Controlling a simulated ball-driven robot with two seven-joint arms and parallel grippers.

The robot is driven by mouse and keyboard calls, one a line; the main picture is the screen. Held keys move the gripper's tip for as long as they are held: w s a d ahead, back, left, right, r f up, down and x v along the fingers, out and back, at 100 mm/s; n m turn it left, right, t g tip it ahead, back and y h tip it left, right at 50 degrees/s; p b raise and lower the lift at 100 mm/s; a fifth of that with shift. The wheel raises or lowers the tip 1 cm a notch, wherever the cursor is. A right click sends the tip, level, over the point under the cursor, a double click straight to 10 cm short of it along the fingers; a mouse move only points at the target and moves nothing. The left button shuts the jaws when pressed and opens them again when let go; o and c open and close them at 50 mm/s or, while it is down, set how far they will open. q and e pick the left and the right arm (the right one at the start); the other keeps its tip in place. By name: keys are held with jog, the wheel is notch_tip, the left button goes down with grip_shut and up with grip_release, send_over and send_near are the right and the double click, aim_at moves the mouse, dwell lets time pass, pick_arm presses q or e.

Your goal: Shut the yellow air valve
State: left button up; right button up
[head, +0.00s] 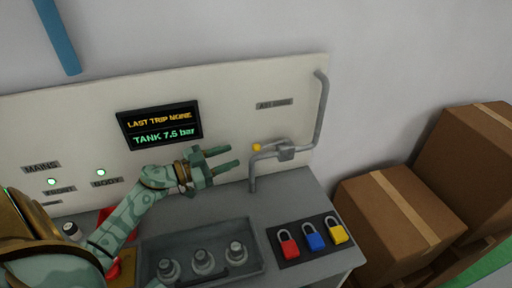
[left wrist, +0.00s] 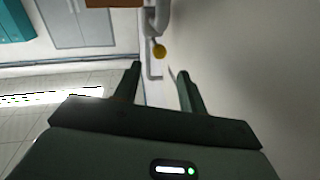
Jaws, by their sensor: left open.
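The yellow air valve handle (head: 257,147) sits at the left end of a short lever on the grey pipe (head: 287,153), below a small label on the cream panel. Its yellow knob also shows in the left wrist view (left wrist: 159,51), ahead of and between the fingertips. My left gripper (head: 231,158) is open and empty, fingers pointing right toward the knob, a short gap apart from it. It also shows in the left wrist view (left wrist: 159,70). My right gripper is not in view.
A dark display (head: 160,125) reads TANK 7.5 bar. Below, the grey bench (head: 290,195) holds red, blue and yellow padlocks (head: 313,237) on a dark mat and a grey tray (head: 257,262) with several round knobs. Cardboard boxes (head: 400,215) stand at right.

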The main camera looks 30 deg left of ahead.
aim_at(256, 148)
pick_arm(q)
jog(key=x, duration=0.9)
jog(key=shift+w+d+b, duration=0.15)
jog(key=shift+w+b, duration=0.05)
jog(key=shift+b, duration=0.2)
grip_shut()
